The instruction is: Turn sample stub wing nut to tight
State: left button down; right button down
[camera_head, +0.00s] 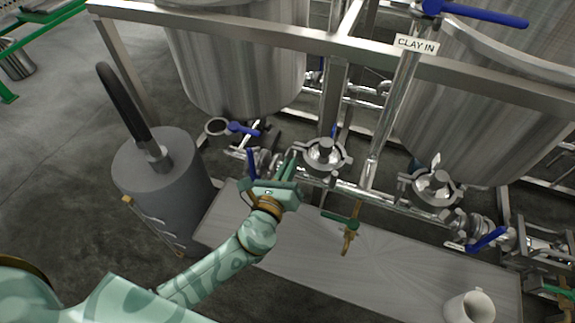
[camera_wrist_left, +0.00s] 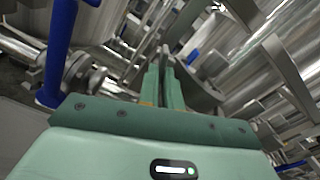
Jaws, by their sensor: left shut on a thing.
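My left gripper (camera_head: 289,163) reaches in from the lower left to the left side of a round steel clamp (camera_head: 325,156) on the pipe run. Its fingers are closed together. In the left wrist view the gripper (camera_wrist_left: 166,66) is shut on a small grey metal piece (camera_wrist_left: 165,48) at its tips, which looks like the clamp's wing nut. The fingers mostly hide that piece, so its angle cannot be told. A second, similar clamp (camera_head: 436,187) sits further right. My right gripper is not in view.
Blue-handled valves (camera_head: 252,165) stand close to my left gripper. A brass tap with a green handle (camera_head: 346,222) hangs over the steel bench (camera_head: 290,252). A white mug (camera_head: 470,307) stands at lower right. A grey cylinder (camera_head: 160,180) stands left. Tanks and frame bars rise behind.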

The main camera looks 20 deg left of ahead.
pick_arm(q)
jog(key=shift+m+p, duration=0.85)
jog(key=shift+m, duration=1.35)
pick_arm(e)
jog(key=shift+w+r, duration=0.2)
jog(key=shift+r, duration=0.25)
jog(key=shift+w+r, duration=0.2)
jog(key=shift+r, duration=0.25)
pick_arm(q)
jog(key=shift+f, duration=0.1)
jog(key=c, duration=1.6)
grip_release()
jog(key=shift+s, duration=0.1)
jog(key=s, duration=0.5)
jog(key=s+p, duration=0.1)
jog(key=s, duration=1)
jog(key=shift+s+a, duration=0.1)
jog(key=shift+a, duration=0.15)
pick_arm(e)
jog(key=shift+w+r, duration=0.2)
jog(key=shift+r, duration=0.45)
